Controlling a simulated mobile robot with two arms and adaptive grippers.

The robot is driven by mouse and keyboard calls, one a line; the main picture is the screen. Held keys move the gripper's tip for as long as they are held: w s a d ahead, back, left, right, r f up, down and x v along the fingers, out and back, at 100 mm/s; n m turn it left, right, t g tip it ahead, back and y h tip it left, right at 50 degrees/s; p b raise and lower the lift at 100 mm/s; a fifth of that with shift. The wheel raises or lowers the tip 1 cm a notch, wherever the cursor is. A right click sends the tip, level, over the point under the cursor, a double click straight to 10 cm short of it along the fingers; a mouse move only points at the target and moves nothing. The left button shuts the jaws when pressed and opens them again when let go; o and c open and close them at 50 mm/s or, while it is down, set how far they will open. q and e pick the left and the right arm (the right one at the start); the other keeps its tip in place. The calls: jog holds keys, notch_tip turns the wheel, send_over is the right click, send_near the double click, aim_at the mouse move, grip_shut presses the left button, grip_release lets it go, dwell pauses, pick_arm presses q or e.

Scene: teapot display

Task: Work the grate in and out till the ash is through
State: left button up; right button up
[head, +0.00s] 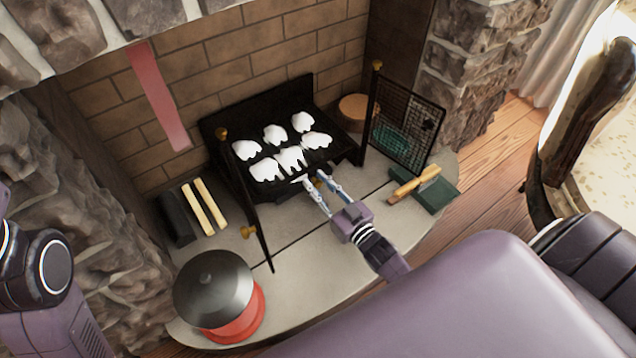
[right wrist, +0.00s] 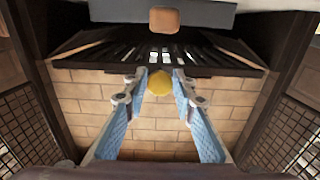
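The grate (head: 252,188) is a dark slatted tray inside the brick fireplace. Several white ash lumps (head: 265,169) lie on top of it. Its dark slats also show in the right wrist view (right wrist: 120,52). A round brass knob (right wrist: 160,83) sits at its front. My right gripper (head: 315,181) reaches in from the front, its two fingers on either side of the knob. Anything under the grate is hidden. My left arm shows at the left edge; its gripper is out of view.
A red pot with a black lid (head: 214,287) stands at the front left of the hearth. Two pale sticks (head: 204,206) lie at the left. A mesh screen (head: 407,122) and a green tray (head: 430,194) with a brush are at the right. A translucent red strip (head: 160,98) hangs at the back wall.

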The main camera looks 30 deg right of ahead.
grip_shut()
jog(key=s, duration=0.1)
jog(key=s+p, duration=0.2)
jog(key=s, duration=0.1)
jog(key=shift+d, duration=0.3)
jog(key=shift+s+f, duration=0.1)
jog(key=shift+s, duration=0.1)
jog(key=shift+o, duration=2.3)
grip_release()
jog(key=shift+s, duration=0.1)
jog(key=s, duration=0.4)
jog(key=s+d, duration=0.1)
jog(key=s, duration=0.7)
jog(key=shift+d, duration=0.4)
